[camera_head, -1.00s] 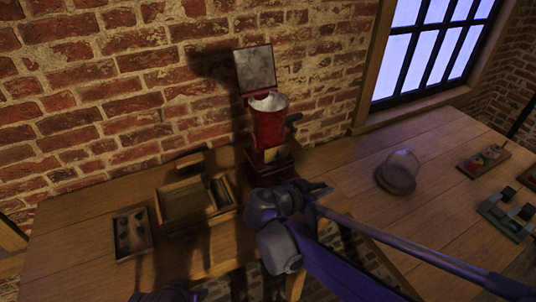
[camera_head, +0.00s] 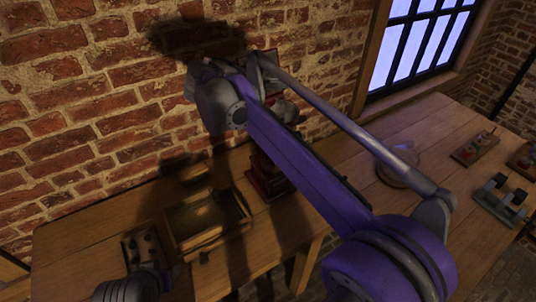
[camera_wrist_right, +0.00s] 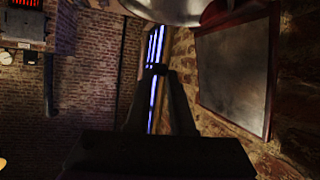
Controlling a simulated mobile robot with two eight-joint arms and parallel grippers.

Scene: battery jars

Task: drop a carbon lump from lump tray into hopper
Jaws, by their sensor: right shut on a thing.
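The lump tray (camera_head: 128,262) lies at the left of the bench with several dark lumps in it. The hopper is a red machine; its lower body (camera_head: 268,178) shows below my right arm, which hides most of it in the head view. My right gripper (camera_wrist_right: 157,76) is raised near the hopper's top, shut on a small dark carbon lump (camera_wrist_right: 157,68). In the right wrist view, the hopper's pale bowl (camera_wrist_right: 165,8) is at the top edge and its open red-framed lid (camera_wrist_right: 235,75) is at the right. My left gripper (camera_head: 172,277) is low at the left; its jaws are unclear.
A round-based item (camera_head: 400,177) is partly behind my right arm. Racks (camera_head: 502,205) stand at the far right. The brick wall (camera_head: 90,110) is close behind the bench.

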